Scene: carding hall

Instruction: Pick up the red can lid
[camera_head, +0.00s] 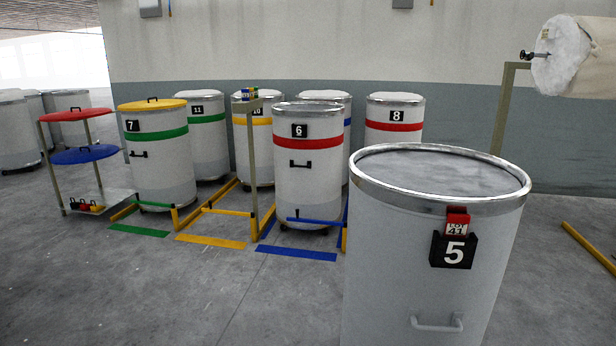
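The red can lid (75,114) lies flat on the upper tier of a metal rack (57,187) at the left. It is a round disc with a dark handle on top. A blue lid (85,154) lies on the tier below it. A yellow lid (152,104) with a dark handle sits on top of can 7 (160,168), just right of the rack. Neither of my grippers shows in the head view.
Can 5 (420,270), without a lid, stands close at the right front. The floor (130,290) at the left front is clear. A yellow bar (590,246) lies at the right.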

